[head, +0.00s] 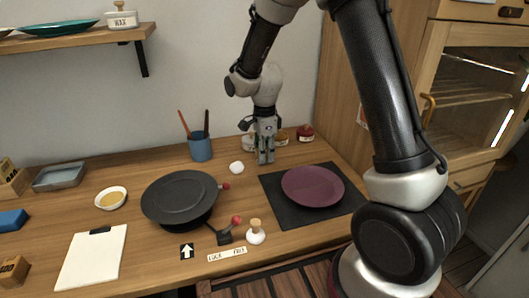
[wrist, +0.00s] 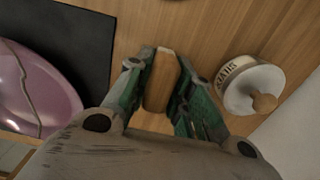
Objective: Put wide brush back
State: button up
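My gripper (head: 265,160) points down low over the back of the table, between the blue cup and the dark mat. In the wrist view, my gripper (wrist: 163,62) has its green fingers on both sides of a wooden piece with a pale end (wrist: 162,82), seemingly the wide brush's handle. The fingers look closed against it. Its bristles do not show, and I cannot tell whether it touches the table. The blue cup (head: 200,149) stands left of my gripper with a red-handled and a dark-handled tool in it.
The purple plate (head: 312,186) lies on the dark mat (head: 270,195), right of my gripper. A white lidded jar (wrist: 252,88) stands close beside my gripper; a red jar (head: 306,132) is farther right.

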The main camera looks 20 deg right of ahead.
jog(key=o, duration=0.3)
jog(key=shift+r, duration=0.15)
notch_tip(320, 180, up, 11)
jog(key=shift+f, duration=0.1)
jog(key=s+d+r+n+t, duration=0.2)
jog(key=s+d+r+n, duration=0.65)
jog(key=s+r, duration=0.3)
jog(key=s+d+n+t, duration=0.1)
jog(key=s+d+n, duration=0.2)
jog(key=s, duration=0.4)
jog(key=s+d+n+t, duration=0.1)
jog(key=s+d+n, duration=0.2)
jog(key=s+n, duration=0.3)
jog(key=shift+s+d+f, duration=0.2)
jog(key=shift+s+f, duration=0.1)
jog(key=shift+s, duration=0.75)
